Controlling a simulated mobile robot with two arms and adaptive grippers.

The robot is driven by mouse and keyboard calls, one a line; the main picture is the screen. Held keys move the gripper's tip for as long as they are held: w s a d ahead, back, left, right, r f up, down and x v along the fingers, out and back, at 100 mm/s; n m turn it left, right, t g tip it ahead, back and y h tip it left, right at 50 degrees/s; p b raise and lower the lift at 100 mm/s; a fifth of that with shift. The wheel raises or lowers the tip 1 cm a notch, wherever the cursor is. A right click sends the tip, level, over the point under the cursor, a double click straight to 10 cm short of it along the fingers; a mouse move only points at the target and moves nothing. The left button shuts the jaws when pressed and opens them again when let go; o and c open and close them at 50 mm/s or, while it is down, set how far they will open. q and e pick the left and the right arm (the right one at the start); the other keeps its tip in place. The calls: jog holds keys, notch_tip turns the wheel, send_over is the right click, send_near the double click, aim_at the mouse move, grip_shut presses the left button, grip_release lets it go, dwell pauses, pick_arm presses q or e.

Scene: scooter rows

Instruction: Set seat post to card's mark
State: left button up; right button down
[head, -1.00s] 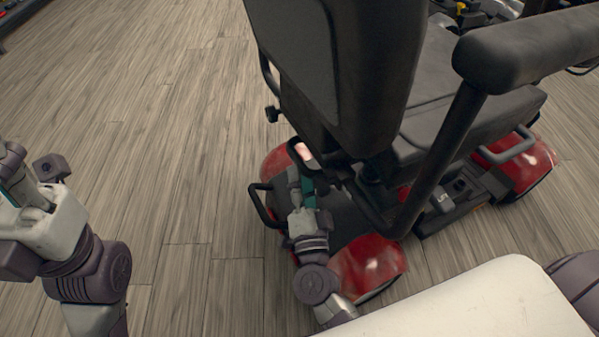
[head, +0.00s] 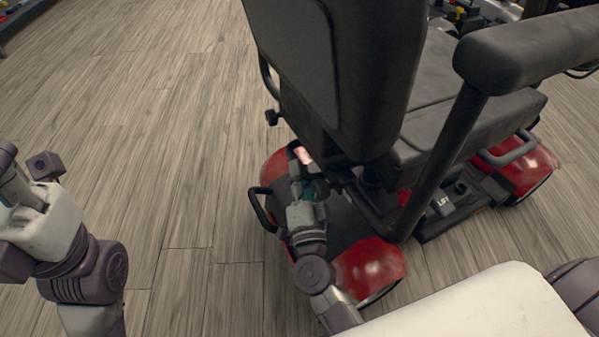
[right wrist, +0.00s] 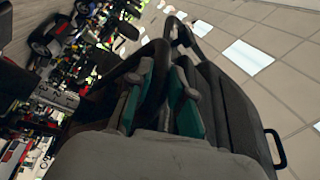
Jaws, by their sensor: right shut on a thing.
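The scooter's black seat (head: 455,115), with its tall backrest (head: 365,80), stands over a red and black base. The seat post area (head: 372,178) under it is dark and partly hidden; I cannot read a mark there. My right gripper (head: 308,188) is below the backrest, beside a dark bar with a pale pink end (head: 304,154). In the right wrist view its teal pads (right wrist: 160,98) are on either side of a dark bar (right wrist: 156,78), and it is shut on this. My left gripper (head: 15,190) is at the left edge, its fingers partly cut off. No card shows.
Red rear fenders (head: 368,268) and a black loop rail (head: 263,208) are close to my right arm. A thick black armrest (head: 525,50) crosses the upper right. Wood floor (head: 170,110) is clear on the left. More scooters (right wrist: 75,50) show in the right wrist view.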

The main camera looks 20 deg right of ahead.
jog(key=shift+f+b, duration=0.45)
jog(key=shift+f, duration=1.2)
jog(key=c, duration=1)
grip_release()
jog(key=shift+r, duration=0.25)
jog(key=shift+c, duration=0.2)
jog(key=shift+s, duration=0.1)
jog(key=v, duration=1.2)
